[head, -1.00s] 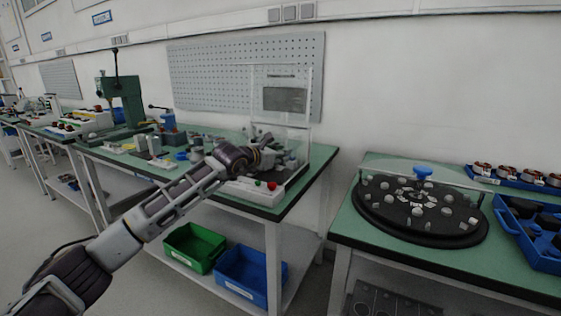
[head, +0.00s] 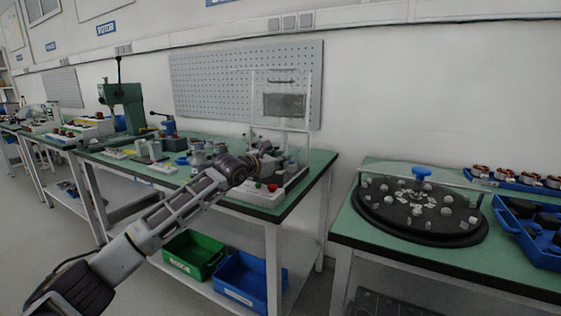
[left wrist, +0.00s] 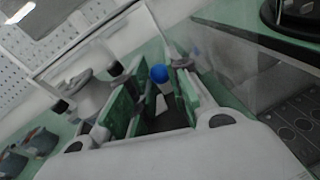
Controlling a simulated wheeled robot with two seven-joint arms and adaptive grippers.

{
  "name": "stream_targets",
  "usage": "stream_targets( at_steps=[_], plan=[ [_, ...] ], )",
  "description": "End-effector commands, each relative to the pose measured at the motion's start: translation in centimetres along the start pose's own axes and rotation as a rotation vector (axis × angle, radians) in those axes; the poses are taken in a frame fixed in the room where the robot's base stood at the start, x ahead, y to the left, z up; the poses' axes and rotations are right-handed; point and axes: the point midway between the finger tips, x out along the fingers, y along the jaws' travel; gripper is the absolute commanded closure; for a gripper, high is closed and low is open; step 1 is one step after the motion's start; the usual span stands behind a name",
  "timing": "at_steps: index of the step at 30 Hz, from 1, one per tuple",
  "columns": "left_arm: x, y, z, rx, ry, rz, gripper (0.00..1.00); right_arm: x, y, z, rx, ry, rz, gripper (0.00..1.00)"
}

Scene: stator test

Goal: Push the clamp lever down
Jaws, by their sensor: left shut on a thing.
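The test station (head: 262,194) is a white base with red and green buttons at the front right corner of the left green bench, under a clear guard (head: 285,85). My left gripper (left wrist: 158,88) is at this station, and its tips are hidden behind my wrist in the head view. In the left wrist view, the clamp lever's blue knob (left wrist: 159,73) on a pale stem shows between the two green-padded fingers. The fingers are shut on the lever. How far the lever is tilted cannot be told. My right gripper is out of view.
A green press (head: 122,105) and small parts stand farther left on the bench. Green (head: 190,262) and blue (head: 235,290) bins sit on the shelf below. A second bench at right holds a round black turntable (head: 420,228) and blue trays.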

Motion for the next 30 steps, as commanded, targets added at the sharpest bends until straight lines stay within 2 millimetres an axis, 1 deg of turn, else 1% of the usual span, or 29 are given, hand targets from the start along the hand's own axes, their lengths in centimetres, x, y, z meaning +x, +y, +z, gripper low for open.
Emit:
stream_targets(
  at_steps=[1, 3, 17, 23, 30],
  plan=[
    [0.0, 0.0, 0.0, 0.000, -0.001, 0.000, 0.78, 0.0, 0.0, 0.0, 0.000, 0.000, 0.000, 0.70],
    [0.0, 0.0, 0.0, 0.000, 0.000, 0.000, 0.70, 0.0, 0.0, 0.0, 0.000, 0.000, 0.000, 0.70],
    [-0.2, 0.0, -0.1, 0.000, 0.001, 0.000, 0.70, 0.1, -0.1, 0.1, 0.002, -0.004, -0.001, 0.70],
    [-1.1, 0.1, -0.1, 0.000, 0.001, 0.000, 0.70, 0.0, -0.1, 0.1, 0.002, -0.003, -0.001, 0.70],
    [-3.0, 0.0, -0.1, -0.001, 0.001, 0.000, 0.70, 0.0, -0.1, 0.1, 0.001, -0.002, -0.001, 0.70]
  ],
)
